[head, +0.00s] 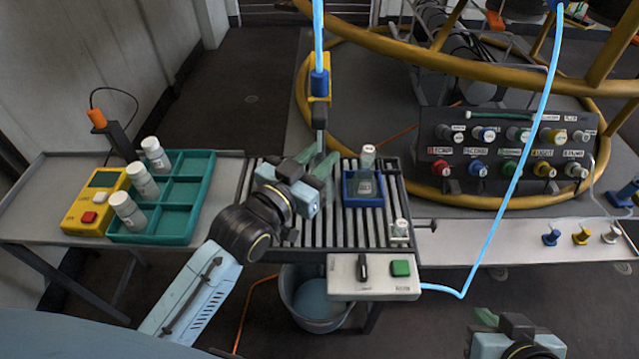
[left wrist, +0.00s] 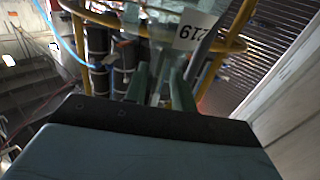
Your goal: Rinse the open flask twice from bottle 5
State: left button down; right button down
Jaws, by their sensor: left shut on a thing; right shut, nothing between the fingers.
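My left gripper (head: 318,165) is above the slatted rack and shut. In the left wrist view, its green fingers (left wrist: 160,85) hold a clear glass vessel with a white label (left wrist: 194,32), apparently a flask. The vessel is hard to make out in the head view. Another clear flask (head: 366,186) with a pale top stands in a blue holder on the rack, to the right of the gripper. Several white bottles stand in the left column of a green tray (head: 176,232); their numbers are too small to read. My right gripper (head: 488,317) is shut and empty at the bottom right.
A yellow-and-blue fitting (head: 319,85) on a blue hose hangs just beyond my left gripper. A control box (head: 345,284) sits in front of the slatted rack (head: 345,228), above a bucket (head: 318,308). A yellow meter (head: 93,203) stands left. A connector panel (head: 510,155) stands right.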

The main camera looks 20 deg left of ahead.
dwell(0.3)
notch_tip(320, 180, up, 10)
jog(key=m+y, duration=0.3)
jog(key=m, duration=2.1)
send_over(404, 273)
jog(key=shift+g, duration=0.3)
jog(key=shift+f, duration=0.2)
jog(key=shift+f, duration=4.25)
jog(key=shift+f, duration=0.1)
jog(key=shift+f, duration=0.35)
